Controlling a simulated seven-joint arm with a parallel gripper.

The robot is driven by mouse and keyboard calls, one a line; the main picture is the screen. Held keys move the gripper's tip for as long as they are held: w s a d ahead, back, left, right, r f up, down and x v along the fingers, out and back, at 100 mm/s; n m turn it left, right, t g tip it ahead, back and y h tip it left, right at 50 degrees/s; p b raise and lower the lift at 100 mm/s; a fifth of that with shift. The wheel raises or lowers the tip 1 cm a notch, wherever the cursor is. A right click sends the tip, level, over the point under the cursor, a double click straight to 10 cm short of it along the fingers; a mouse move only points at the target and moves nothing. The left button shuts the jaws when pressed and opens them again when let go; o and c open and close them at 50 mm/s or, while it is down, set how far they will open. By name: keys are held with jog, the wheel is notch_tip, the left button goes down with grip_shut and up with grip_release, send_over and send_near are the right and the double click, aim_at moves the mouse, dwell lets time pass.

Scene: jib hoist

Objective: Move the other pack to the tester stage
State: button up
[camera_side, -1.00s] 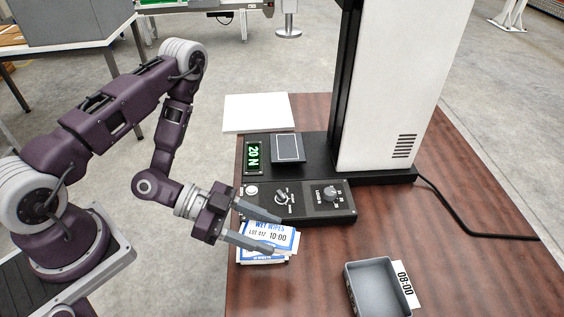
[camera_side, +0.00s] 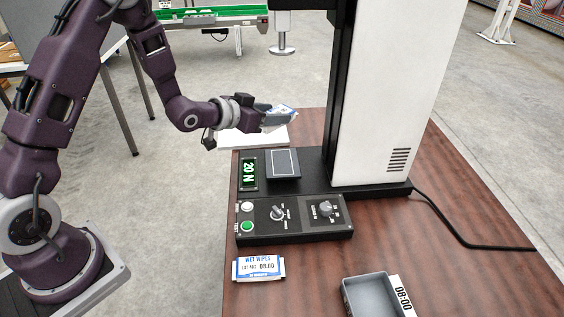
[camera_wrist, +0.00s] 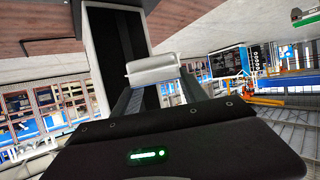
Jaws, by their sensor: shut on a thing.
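My gripper (camera_side: 272,118) is shut on a white and blue wet wipes pack (camera_side: 283,110) and holds it in the air, above and behind the tester stage. In the wrist view the held pack (camera_wrist: 152,68) shows pale between the fingertips; its label cannot be read there. Another wet wipes pack (camera_side: 258,268), marked 08:00, lies flat on the table in front of the control panel. The tester stage (camera_side: 285,164) is a small dark plate with a light outline, and it is bare. The tester's round press foot (camera_side: 282,50) hangs higher up.
A grey tray (camera_side: 349,291) with an 08:00 tag (camera_side: 402,295) stands at the table's front. The control panel (camera_side: 290,221) has knobs and buttons; the display (camera_side: 249,173) reads 20 N. A white slab (camera_side: 255,138) lies behind the stage. The tall white tester column (camera_side: 395,90) stands to the right.

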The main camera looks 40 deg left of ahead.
jog(key=n+y, duration=0.1)
send_over(280, 163)
notch_tip(280, 163, down, 5)
notch_tip(280, 163, down, 10)
jog(key=shift+s+f, duration=0.1)
jog(key=o, duration=1.4)
